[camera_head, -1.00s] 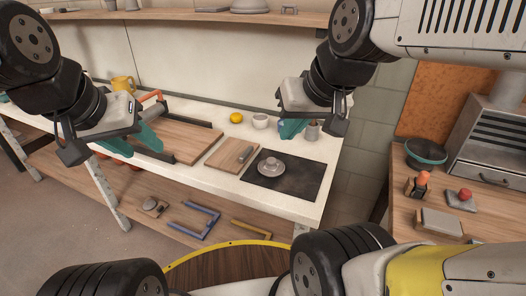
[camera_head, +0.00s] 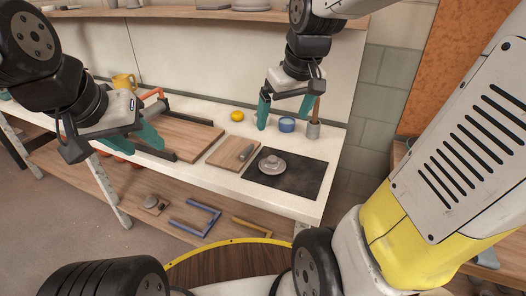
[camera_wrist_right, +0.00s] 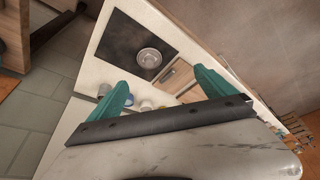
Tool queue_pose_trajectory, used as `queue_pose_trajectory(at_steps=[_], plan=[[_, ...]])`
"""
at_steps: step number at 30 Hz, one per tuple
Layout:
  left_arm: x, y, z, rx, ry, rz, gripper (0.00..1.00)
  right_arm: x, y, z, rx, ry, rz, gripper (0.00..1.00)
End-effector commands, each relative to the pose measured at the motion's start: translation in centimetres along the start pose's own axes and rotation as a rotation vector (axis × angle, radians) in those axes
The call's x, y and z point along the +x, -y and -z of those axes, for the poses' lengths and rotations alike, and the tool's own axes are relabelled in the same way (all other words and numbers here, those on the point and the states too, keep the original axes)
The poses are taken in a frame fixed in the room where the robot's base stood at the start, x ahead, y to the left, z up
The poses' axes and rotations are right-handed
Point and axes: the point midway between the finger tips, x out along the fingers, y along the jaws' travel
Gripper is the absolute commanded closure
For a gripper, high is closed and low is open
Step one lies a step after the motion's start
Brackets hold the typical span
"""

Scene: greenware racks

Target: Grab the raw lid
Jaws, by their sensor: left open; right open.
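The raw lid (camera_head: 272,164) is a pale grey disc with a knob, lying on a dark square mat (camera_head: 306,180) on the white bench. It also shows in the right wrist view (camera_wrist_right: 149,58), on the dark mat (camera_wrist_right: 122,40). My right gripper (camera_head: 284,112) is open and empty, above the back of the bench, behind the lid and apart from it. Its teal fingers show in the right wrist view (camera_wrist_right: 163,92). My left gripper (camera_head: 118,145) is open and empty over the left part of the bench, well left of the lid.
A wooden board (camera_head: 222,154) with a tool on it lies left of the mat. A blue cup (camera_head: 287,125), a grey holder (camera_head: 313,130) and a yellow lemon-like thing (camera_head: 237,115) stand behind. A larger wooden board (camera_head: 190,140) and yellow mug (camera_head: 124,81) are further left.

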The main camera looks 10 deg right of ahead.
Motion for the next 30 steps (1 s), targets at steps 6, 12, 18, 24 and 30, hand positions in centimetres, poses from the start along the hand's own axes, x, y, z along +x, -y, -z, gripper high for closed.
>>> queue_pose_trajectory(at_steps=[6, 12, 18, 24, 30], plan=[[0.0, 0.0, 0.0, 0.000, 0.000, 0.000, 0.55, 7.5, -2.5, 4.3, -0.171, 0.158, 0.007, 0.00], [0.0, 0.0, 0.0, 0.000, 0.000, 0.000, 0.55, 15.4, -4.1, 6.5, -0.319, 0.276, 0.043, 0.00], [0.0, 0.0, 0.0, 0.000, 0.000, 0.000, 0.55, 20.8, -4.9, 6.9, -0.408, 0.341, 0.077, 0.00], [0.0, 0.0, 0.0, 0.000, 0.000, 0.000, 0.55, 22.9, -5.0, 6.6, -0.432, 0.357, 0.088, 0.00], [0.0, 0.0, 0.0, 0.000, 0.000, 0.000, 0.55, 25.0, -4.9, 5.8, -0.431, 0.357, 0.087, 0.00]])
